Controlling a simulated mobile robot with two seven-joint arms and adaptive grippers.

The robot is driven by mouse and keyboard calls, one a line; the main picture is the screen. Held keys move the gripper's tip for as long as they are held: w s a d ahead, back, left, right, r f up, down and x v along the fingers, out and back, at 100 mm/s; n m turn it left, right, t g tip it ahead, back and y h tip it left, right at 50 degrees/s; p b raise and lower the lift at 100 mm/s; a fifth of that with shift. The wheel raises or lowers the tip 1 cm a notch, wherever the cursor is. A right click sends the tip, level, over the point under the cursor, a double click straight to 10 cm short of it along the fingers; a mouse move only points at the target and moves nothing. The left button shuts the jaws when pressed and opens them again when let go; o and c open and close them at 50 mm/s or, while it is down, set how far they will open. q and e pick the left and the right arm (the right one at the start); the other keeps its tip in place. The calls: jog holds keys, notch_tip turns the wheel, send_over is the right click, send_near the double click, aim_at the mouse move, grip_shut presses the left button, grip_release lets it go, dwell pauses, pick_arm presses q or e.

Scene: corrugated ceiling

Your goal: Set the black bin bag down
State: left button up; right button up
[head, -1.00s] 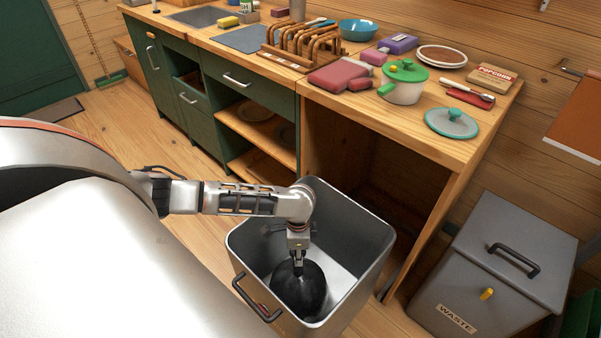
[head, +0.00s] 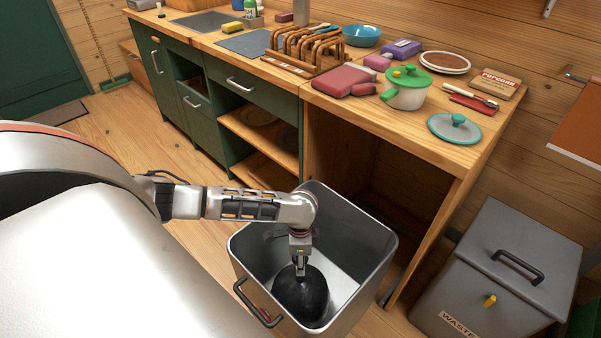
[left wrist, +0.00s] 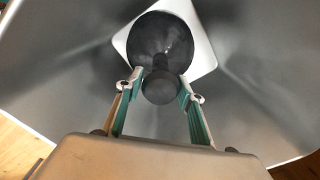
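The black bin bag (head: 301,296) is a dark, rounded bundle with a knotted top. It is inside an open grey metal bin (head: 372,222), low between its walls. It also shows in the left wrist view (left wrist: 160,38), with its knob-like top toward the camera. My left gripper (head: 300,268) reaches down into the bin over the bag. In the left wrist view its fingers (left wrist: 161,84) stand apart on either side of the knot, with a small gap at each side, so it looks open. My right gripper is not in view.
A lidded grey waste box (head: 503,270) stands at the right. A wooden counter (head: 400,132) with a green-lidded pot (head: 406,90), a teal lid (head: 454,128) and other kitchen things runs behind the bin. Floor (head: 120,130) shows clear at the left.

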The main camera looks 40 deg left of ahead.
pick_arm(q)
jog(key=r+p, duration=0.1)
jog(key=r, duration=0.1)
jog(key=r+p, duration=0.1)
jog(key=r, duration=0.2)
jog(key=shift+w+r, duration=0.2)
jog(key=shift+r, duration=0.05)
notch_tip(320, 180, up, 5)
jog(key=shift+s+r+p, duration=0.1)
jog(key=shift+r+p, duration=0.1)
jog(key=shift+p, duration=0.85)
jog(key=shift+r, duration=0.3)
jog(key=s+d+n+t+h, duration=0.1)
jog(key=s+d+t+h, duration=0.2)
jog(key=d, duration=0.8)
jog(key=s+d+n+t+h, duration=0.2)
jog(key=d+t+h, duration=0.15)
jog(key=d, duration=0.85)
jog(key=s+a+f+n+t+y, duration=0.1)
jog(key=s+a+t+y, duration=0.3)
jog(key=s+a, duration=0.4)
jog(key=shift+a+f+n, duration=0.4)
jog(key=shift+a+n, duration=0.3)
jog(key=shift+n, duration=0.1)
